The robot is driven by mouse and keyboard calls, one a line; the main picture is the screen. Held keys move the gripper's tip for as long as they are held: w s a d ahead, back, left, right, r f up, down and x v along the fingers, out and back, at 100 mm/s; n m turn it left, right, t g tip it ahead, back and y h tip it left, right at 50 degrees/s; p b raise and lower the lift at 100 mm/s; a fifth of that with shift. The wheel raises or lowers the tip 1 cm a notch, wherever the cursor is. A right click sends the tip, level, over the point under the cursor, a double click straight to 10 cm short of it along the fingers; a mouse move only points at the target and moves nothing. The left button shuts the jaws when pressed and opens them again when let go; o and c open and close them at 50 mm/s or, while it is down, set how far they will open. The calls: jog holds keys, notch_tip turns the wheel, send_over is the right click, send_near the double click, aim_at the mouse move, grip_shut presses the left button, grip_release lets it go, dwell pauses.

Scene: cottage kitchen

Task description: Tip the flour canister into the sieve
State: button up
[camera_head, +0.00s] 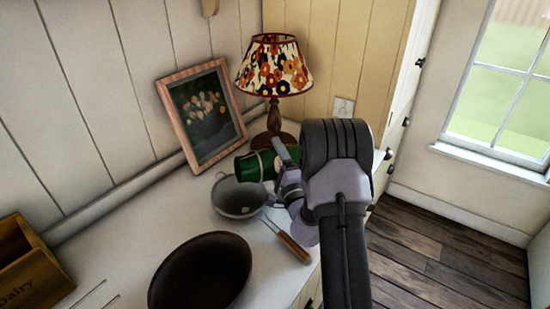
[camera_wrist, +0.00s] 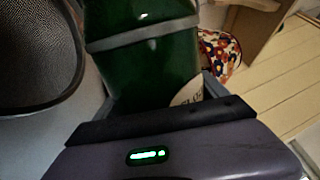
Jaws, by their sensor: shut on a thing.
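The flour canister (camera_head: 255,166) is dark green and cylindrical, with a pale band and part of a label. In the head view it lies tilted close to horizontal, just above the far side of the sieve. My gripper (camera_head: 285,158) is shut on it. In the wrist view the canister (camera_wrist: 150,60) fills the middle, in front of the gripper (camera_wrist: 165,112). The sieve (camera_head: 236,205) is a grey mesh bowl on the counter; its mesh (camera_wrist: 35,50) also shows at the left of the wrist view. The canister's contents are hidden.
A patterned lamp (camera_head: 274,65) and a framed flower picture (camera_head: 203,115) stand behind. A dark bowl (camera_head: 200,275) and a wooden-handled tool (camera_head: 290,243) are nearer on the counter (camera_head: 130,235). A wooden crate (camera_head: 30,270) is at the left.

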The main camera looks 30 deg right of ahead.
aim_at(264, 152)
jog(key=shift+a+f+n+y+b, duration=0.25)
jog(key=shift+f+n+y+b, duration=0.2)
jog(key=shift+n+b, duration=0.5)
jog(key=shift+a+r+n+b, duration=0.15)
jog(key=shift+a+n+b, duration=0.15)
jog(key=shift+n, duration=0.55)
jog(key=shift+w+a+r+n+y, duration=0.1)
jog(key=shift+r+n+y, duration=0.15)
jog(key=shift+r+n, duration=0.05)
jog(key=shift+w+a+r+n+y+b, duration=0.1)
jog(key=shift+a+r+n+y+b, duration=0.1)
jog(key=shift+a+r+n, duration=0.35)
jog(key=shift+a+r+n+y+b, duration=0.15)
jog(key=shift+r+n, duration=0.25)
jog(key=shift+n, duration=0.4)
jog(key=shift+w+a+r+n+y+b, duration=0.1)
jog(key=shift+a+r+n+y+b, duration=0.2)
jog(key=shift+r+n, duration=0.25)
jog(key=shift+f, duration=0.1)
dwell(1.0)
